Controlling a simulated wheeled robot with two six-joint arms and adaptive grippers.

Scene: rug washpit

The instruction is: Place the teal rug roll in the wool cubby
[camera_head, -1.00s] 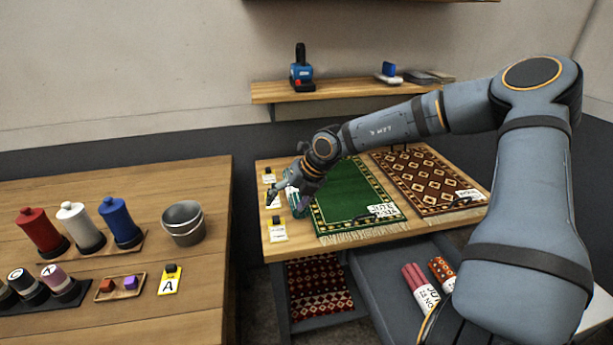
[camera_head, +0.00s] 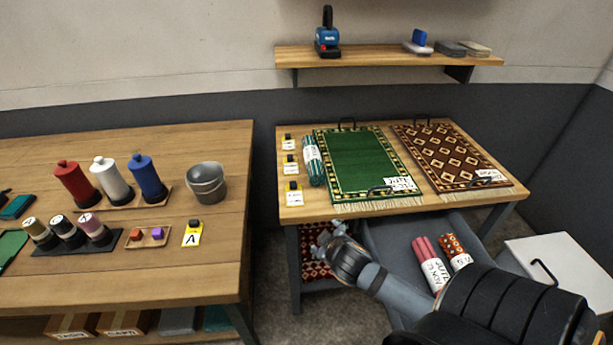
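The teal rug roll (camera_head: 313,160), teal with a white patterned band, lies on the right-hand table just left of the flat green rug. Nothing touches it from above. My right gripper (camera_head: 326,238) is below the table's front edge, in front of the shelf under the table and well apart from the roll. It is small and angled away, so I cannot tell whether its fingers are open or shut; no roll shows in it. My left gripper is not in view. I cannot make out which place is the wool cubby.
An open grey drawer (camera_head: 376,250) under the table holds a pink roll (camera_head: 430,262) and an orange dotted roll (camera_head: 455,250). A brown patterned rug (camera_head: 450,165) lies right of the green rug (camera_head: 362,165). The left table (camera_head: 120,262) carries spools and a bucket (camera_head: 207,182).

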